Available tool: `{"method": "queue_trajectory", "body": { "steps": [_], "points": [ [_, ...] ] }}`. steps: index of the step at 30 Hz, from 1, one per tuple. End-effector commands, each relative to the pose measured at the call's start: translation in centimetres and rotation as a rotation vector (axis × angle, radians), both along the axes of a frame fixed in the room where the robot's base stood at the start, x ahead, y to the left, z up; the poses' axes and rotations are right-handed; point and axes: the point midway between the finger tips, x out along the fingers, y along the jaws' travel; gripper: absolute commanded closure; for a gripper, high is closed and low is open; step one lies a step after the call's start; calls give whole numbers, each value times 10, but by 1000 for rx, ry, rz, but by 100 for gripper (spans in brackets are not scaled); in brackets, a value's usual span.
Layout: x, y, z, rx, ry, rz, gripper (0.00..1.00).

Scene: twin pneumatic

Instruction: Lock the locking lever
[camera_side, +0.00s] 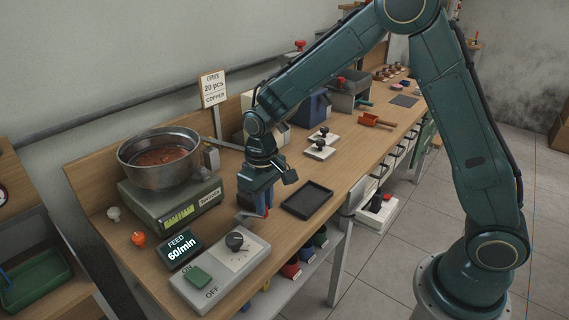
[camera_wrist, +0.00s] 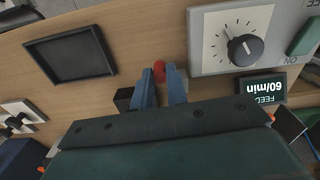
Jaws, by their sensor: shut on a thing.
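The locking lever shows as a small red tip (camera_wrist: 159,70) between my fingertips in the wrist view. A bit of its red also shows beside the fingers in the side view (camera_side: 267,212). My gripper (camera_wrist: 161,74) points down at the bench and is shut on the lever, with its blue fingers on either side of the red. The rest of the lever is hidden by the fingers, so its angle cannot be told. A dark block (camera_wrist: 123,98) sits beside the fingers.
A control box (camera_side: 219,268) with a black dial and green switch stands close beside my gripper. The feed display (camera_side: 180,249), a scale (camera_side: 172,204) with a metal bowl (camera_side: 160,160), and an empty black tray (camera_side: 307,200) are nearby. Bare wood lies between tray and control box.

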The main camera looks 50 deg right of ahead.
Motion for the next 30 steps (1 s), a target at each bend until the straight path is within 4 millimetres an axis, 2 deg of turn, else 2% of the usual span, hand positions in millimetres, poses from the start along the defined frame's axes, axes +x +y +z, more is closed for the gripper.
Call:
{"method": "queue_trajectory", "body": {
  "steps": [7,17,18,21,30],
  "points": [
    [-2,6,1,1,-2,-111,100],
    [-2,7,1,2,-2,-124,100],
    [-2,7,1,2,-2,-124,81],
    [-2,7,1,1,-2,-124,63],
    [-3,7,1,1,-1,-124,63]
  ]
}}
